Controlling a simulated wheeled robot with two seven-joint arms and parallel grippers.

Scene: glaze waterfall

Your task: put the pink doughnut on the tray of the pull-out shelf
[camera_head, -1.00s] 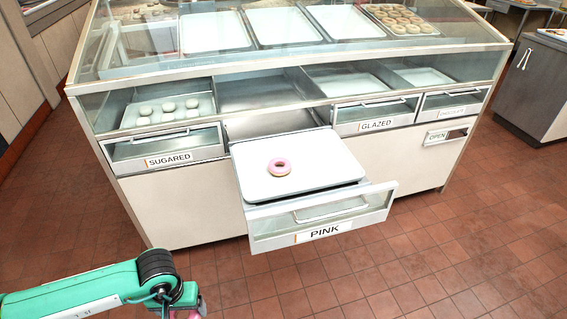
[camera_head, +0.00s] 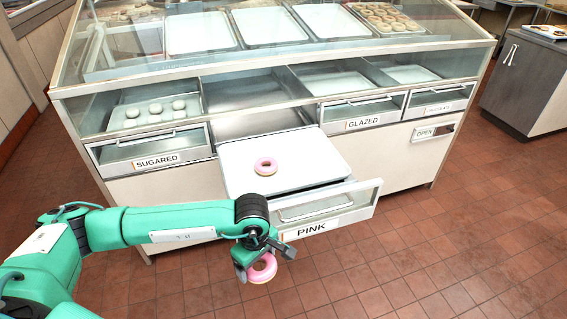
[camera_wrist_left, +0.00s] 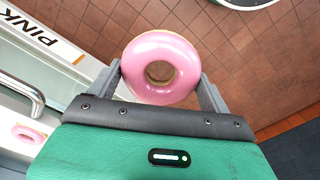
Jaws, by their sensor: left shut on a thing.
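My left gripper (camera_head: 257,262) is shut on a pink doughnut (camera_head: 263,269), in front of and below the front of the pull-out shelf (camera_head: 322,208) labelled PINK. The left wrist view shows the held pink doughnut (camera_wrist_left: 161,68) between the two fingers. The shelf is pulled out, and its white tray (camera_head: 308,177) lies open from above. Another pink doughnut (camera_head: 266,166) lies on the tray, left of its middle. It also shows at the left edge of the left wrist view (camera_wrist_left: 29,134). My right gripper is not in view.
The SUGARED drawer (camera_head: 152,150), GLAZED drawer (camera_head: 362,114) and another drawer at the right are shut. A glass display case (camera_head: 270,55) rises behind the shelf. The tiled floor (camera_head: 440,230) right of the shelf is clear.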

